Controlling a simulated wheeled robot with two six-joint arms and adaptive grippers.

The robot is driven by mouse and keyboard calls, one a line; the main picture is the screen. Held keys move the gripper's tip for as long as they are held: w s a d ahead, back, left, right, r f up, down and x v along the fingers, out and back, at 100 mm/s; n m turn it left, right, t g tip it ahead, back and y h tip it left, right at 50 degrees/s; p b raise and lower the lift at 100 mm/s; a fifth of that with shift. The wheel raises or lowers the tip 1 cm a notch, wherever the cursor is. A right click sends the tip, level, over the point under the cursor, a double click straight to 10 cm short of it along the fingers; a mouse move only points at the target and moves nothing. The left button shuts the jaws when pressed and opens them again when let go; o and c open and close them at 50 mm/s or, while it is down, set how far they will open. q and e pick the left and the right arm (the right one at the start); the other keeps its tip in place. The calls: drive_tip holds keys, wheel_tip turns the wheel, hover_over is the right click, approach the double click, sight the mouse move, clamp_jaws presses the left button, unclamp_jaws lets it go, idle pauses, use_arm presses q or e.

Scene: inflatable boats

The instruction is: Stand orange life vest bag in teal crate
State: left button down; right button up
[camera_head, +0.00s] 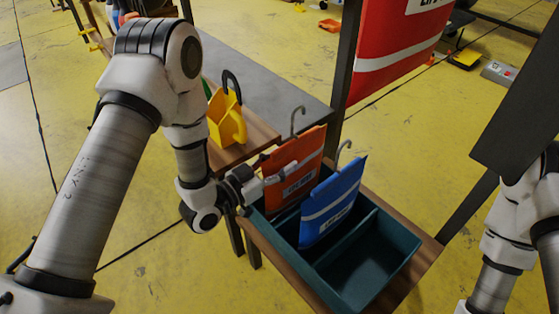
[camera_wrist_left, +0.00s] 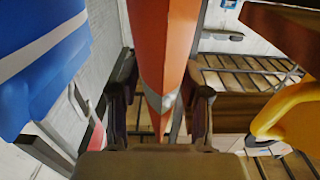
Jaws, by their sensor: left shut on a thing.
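The orange life vest bag (camera_head: 307,149), with a white stripe, a label and a grey hook on top, stands nearly upright at the back compartment of the teal crate (camera_head: 365,264). Its lower edge is hidden by the crate and the blue bag, so I cannot tell if it touches the floor. My left gripper (camera_head: 277,174) is shut on the bag's left edge. In the left wrist view the fingers (camera_wrist_left: 160,97) lie on both sides of the orange bag (camera_wrist_left: 162,40). My right gripper is out of view; only its arm shows at the right.
A blue bag (camera_head: 331,201) with a hook stands in the crate in front of the orange one. The front compartment is empty. A yellow holder (camera_head: 226,118) stands on a wooden surface behind. A large red hanging panel (camera_head: 391,48) and a dark post are behind the crate.

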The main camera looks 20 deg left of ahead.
use_arm(q)
drive_tip(key=shift+c, duration=2.3)
unclamp_jaws()
drive_tip(key=v, duration=1.2)
